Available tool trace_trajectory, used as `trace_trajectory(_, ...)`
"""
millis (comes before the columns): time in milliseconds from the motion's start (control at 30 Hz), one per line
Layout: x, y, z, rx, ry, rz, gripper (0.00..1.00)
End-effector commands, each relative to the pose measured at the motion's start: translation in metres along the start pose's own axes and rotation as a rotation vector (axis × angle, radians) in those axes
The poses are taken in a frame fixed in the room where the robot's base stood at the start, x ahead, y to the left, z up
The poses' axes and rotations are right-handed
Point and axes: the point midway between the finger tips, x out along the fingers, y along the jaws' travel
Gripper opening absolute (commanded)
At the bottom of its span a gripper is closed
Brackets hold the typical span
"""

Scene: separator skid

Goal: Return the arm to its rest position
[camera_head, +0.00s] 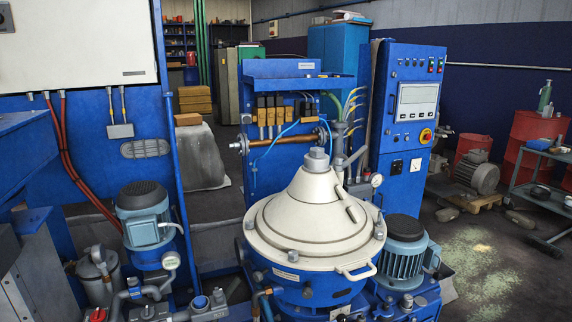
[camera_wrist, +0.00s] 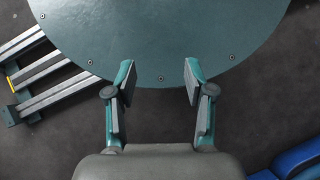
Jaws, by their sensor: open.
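My gripper (camera_wrist: 158,82) shows in the wrist view with its two teal and grey fingers spread apart and nothing between them. Its fingertips lie over the edge of a round teal plate (camera_wrist: 160,40) with small bolts along its rim; I cannot tell the distance between them. Neither my arm nor my gripper shows in the head view.
The separator with its white conical cover (camera_head: 314,210) stands at centre right in the head view. A blue control cabinet (camera_head: 405,130) is behind it, and a motor (camera_head: 146,225) is at left. A grey-barred frame (camera_wrist: 45,68) lies left in the wrist view.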

Motion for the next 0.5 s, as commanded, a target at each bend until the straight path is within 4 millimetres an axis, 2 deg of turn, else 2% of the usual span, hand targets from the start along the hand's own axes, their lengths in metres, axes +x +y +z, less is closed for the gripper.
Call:
trace_trajectory(33, -0.016, 0.000, 0.011, 0.000, 0.004, 0.000, 0.53)
trace_trajectory(300, -0.070, 0.000, 0.046, 0.001, 0.033, -0.001, 0.53)
trace_trajectory(500, -0.100, 0.000, 0.064, 0.001, 0.052, 0.000, 0.53)
